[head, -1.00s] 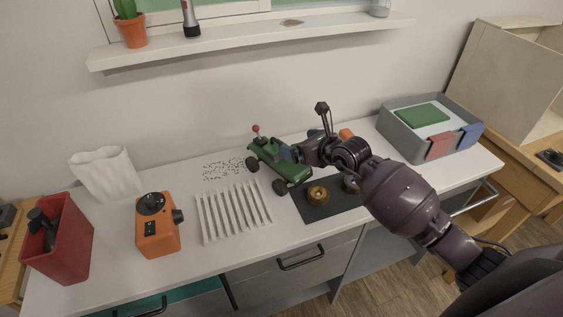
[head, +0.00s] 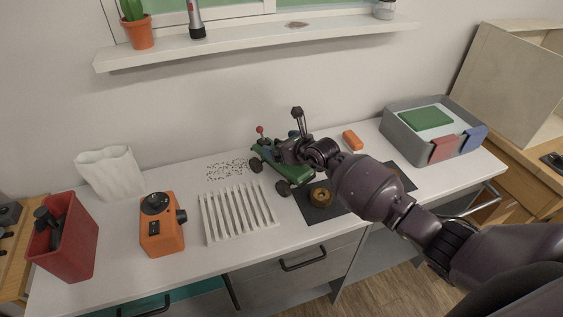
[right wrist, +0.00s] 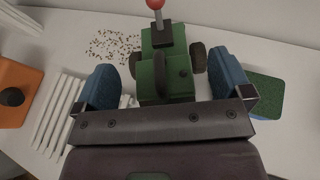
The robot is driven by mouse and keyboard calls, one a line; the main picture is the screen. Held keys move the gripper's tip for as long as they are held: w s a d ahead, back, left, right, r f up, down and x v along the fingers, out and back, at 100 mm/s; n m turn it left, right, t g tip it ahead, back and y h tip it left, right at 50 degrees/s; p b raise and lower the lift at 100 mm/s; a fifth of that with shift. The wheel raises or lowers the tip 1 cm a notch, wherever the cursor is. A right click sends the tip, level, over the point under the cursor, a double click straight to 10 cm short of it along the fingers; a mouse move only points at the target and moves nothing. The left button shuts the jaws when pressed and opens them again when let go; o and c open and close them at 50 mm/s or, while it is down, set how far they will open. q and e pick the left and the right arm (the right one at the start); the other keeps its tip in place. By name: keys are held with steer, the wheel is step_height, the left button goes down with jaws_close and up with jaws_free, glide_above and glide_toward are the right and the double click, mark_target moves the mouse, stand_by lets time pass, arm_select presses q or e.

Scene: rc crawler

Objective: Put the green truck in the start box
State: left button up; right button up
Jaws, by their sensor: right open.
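The green truck (head: 292,171) stands on the white worktop, partly covered by my right gripper. It has dark wheels and a red ball on a post. My right gripper (head: 279,148) is over the truck. In the right wrist view the truck (right wrist: 164,72) lies between the blue fingers of the open gripper (right wrist: 168,78), with gaps on both sides. My left gripper is not in view.
A white slatted piece (head: 238,211) and dark speckles (head: 227,168) lie left of the truck. A dark mat (head: 318,214) with a brass ring (head: 321,196) lies in front. An orange block (head: 352,140), orange device (head: 161,236) and red container (head: 70,248) stand around.

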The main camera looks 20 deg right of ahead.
steer(key=shift+x, duration=0.9)
steer(key=c, duration=1.7)
steer(key=shift+w+r, duration=0.1)
jaws_close()
steer(key=shift+r, duration=0.1)
